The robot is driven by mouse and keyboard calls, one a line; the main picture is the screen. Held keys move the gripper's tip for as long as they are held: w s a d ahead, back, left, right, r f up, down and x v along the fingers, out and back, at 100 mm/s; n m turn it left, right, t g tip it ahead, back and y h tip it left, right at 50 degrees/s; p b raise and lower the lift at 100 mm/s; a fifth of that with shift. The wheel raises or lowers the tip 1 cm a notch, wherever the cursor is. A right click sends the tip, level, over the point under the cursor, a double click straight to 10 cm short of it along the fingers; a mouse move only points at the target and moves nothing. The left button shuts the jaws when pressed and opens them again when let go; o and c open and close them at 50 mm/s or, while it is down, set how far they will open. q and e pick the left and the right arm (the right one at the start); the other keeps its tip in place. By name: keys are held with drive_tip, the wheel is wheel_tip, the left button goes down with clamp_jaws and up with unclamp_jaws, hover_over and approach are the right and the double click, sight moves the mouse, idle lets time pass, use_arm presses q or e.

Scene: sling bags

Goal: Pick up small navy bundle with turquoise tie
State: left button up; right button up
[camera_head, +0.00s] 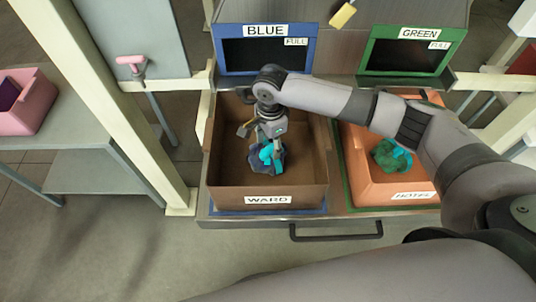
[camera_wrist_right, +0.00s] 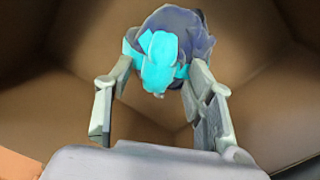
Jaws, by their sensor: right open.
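The small navy bundle (camera_head: 263,161) with its turquoise tie (camera_head: 266,152) lies inside the brown box labelled WARD (camera_head: 228,187). My right gripper (camera_head: 270,143) reaches down into this box, over the bundle, and partly covers it. In the right wrist view the bundle (camera_wrist_right: 190,22) and its tie (camera_wrist_right: 161,62) show ahead of the fingertips. The fingers of my right gripper (camera_wrist_right: 158,75) are open, one at each side of the tie, and I cannot tell whether they touch it. My left gripper is not in view.
An orange box labelled HOTEL (camera_head: 400,186) with a green bundle (camera_head: 390,155) stands to the right. Behind are framed openings marked BLUE (camera_head: 266,52) and GREEN (camera_head: 411,52). A pink bin (camera_head: 38,112) sits on a table at the left. A pale post (camera_head: 125,110) stands left of the boxes.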

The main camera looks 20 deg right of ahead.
drive_tip(key=shift+f, duration=0.75)
drive_tip(key=shift+c, duration=0.3)
clamp_jaws()
